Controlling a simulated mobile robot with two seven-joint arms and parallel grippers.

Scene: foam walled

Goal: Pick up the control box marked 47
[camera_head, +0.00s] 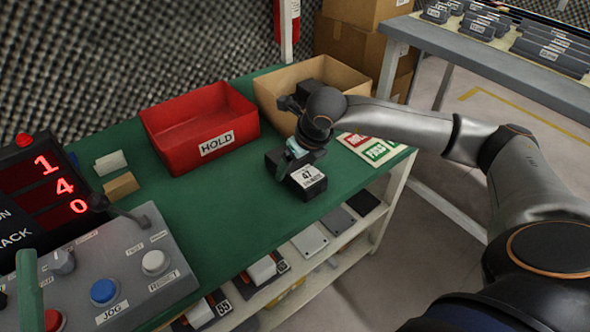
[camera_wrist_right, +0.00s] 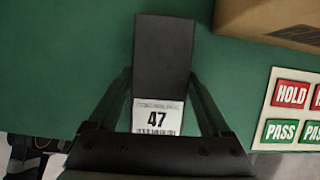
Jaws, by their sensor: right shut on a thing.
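The control box marked 47 (camera_head: 296,176) is a dark block with a white label, at the right part of the green table. In the right wrist view the box (camera_wrist_right: 163,58) lies between the two fingers, with the label 47 facing the camera. My right gripper (camera_head: 296,155) is over the box and shut on it. In the right wrist view the gripper's fingers (camera_wrist_right: 160,105) flank the box's two sides. I cannot tell whether the box rests on the table or is slightly raised.
A red HOLD bin (camera_head: 203,128) and an open cardboard box (camera_head: 270,92) stand behind. HOLD and PASS cards (camera_head: 371,149) lie right of the box. A grey control panel (camera_head: 105,270) stands at left. The green tabletop (camera_head: 225,210) is clear in the middle.

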